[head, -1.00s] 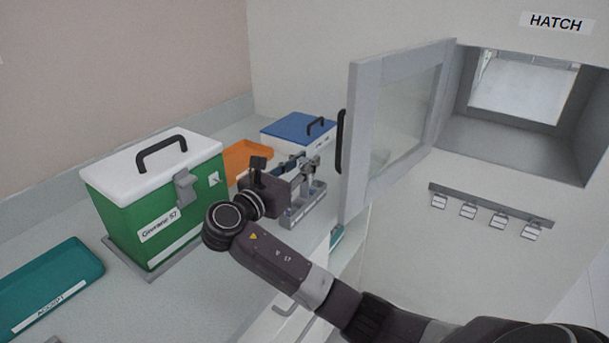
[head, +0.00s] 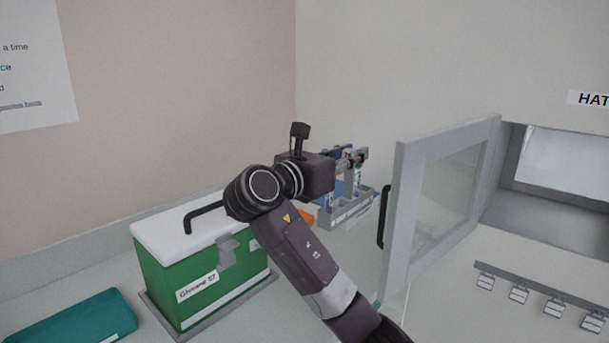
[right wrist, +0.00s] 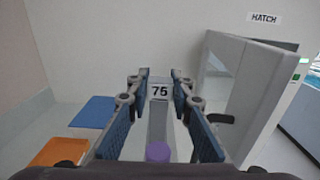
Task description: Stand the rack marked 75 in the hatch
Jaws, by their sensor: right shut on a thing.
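My right gripper (head: 350,160) is shut on the grey rack marked 75 (head: 348,208), which hangs upright below the fingers, apparently above the counter. In the right wrist view the rack's 75 label (right wrist: 159,91) shows between the blue finger pads, with a purple-capped tube (right wrist: 158,152) nearer the camera. The hatch (head: 550,208) is the square opening in the wall at the right. Its glazed door (head: 440,190) stands swung open, between the rack and the opening. Part of the hatch is cut off by the picture's edge. My left gripper is not in view.
A green box with white lid (head: 205,275) stands on the counter, left of my arm. A teal tray (head: 70,318) lies at lower left. A blue lid (right wrist: 93,111) and an orange tray (right wrist: 58,152) lie left of the rack. Hooks with tags (head: 520,295) hang below the hatch.

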